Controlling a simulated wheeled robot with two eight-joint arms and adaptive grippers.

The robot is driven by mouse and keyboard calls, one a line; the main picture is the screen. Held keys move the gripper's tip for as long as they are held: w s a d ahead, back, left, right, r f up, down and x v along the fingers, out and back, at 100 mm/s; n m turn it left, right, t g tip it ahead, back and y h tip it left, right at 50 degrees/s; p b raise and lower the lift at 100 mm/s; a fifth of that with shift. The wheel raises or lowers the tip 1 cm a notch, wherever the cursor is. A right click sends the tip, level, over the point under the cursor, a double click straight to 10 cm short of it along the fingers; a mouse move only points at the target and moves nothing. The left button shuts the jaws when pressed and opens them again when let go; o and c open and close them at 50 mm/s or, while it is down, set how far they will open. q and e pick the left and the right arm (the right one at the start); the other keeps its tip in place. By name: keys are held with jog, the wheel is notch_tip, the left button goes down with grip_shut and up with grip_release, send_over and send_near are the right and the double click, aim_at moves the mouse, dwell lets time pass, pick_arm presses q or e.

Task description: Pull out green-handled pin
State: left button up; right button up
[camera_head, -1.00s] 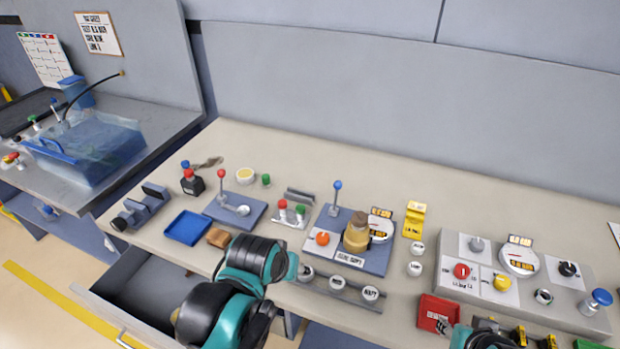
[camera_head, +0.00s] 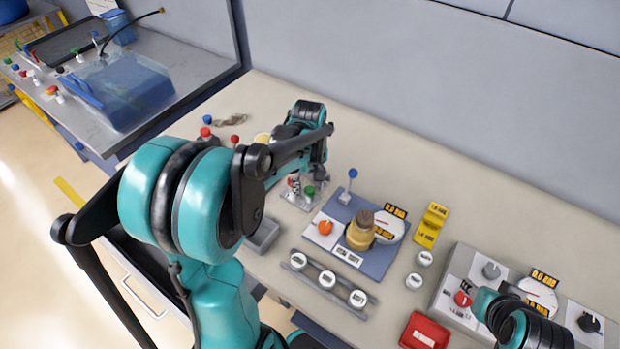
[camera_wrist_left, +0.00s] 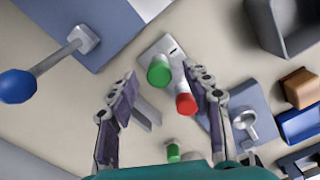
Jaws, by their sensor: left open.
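The green-handled pin (camera_head: 309,191) stands beside a red-handled pin (camera_head: 293,181) in a small metal bracket (camera_head: 300,201) on the bench. In the left wrist view the green handle (camera_wrist_left: 159,71) lies between the fingertips of my left gripper (camera_wrist_left: 161,72), with clear gaps on both sides. The red handle (camera_wrist_left: 186,103) is close to the right finger. My left gripper is open and empty, pointing down over the bracket; in the head view (camera_head: 312,172) its wrist partly covers the bracket. Of my right arm only links show, and its jaws are not visible.
A blue-knobbed lever (camera_head: 352,174) stands right of the bracket on a panel with a tan bottle-like part (camera_head: 360,231). A smaller green knob (camera_wrist_left: 173,152) is near the gripper in the wrist view. A grey bin (camera_wrist_left: 285,28) and blue tray (camera_wrist_left: 301,124) are nearby.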

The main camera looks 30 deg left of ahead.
aim_at(309, 189)
pick_arm(q)
jog(key=shift+f+b, duration=0.45)
jog(key=shift+f, duration=1.15)
pick_arm(e)
jog(key=shift+f, duration=0.6)
pick_arm(q)
jog(key=shift+w, duration=0.1)
jog(key=shift+c, duration=0.3)
pick_arm(e)
jog(key=shift+w, duration=0.1)
pick_arm(q)
grip_shut()
jog(key=c, duration=1)
grip_release()
jog(key=shift+r+p, duration=0.4)
jog(key=shift+r, duration=0.05)
pick_arm(e)
jog(key=shift+r, duration=0.35)
pick_arm(q)
jog(key=shift+r+p, duration=2.25)
jog(key=shift+r, duration=0.65)
pick_arm(e)
jog(key=shift+r, duration=2.25)
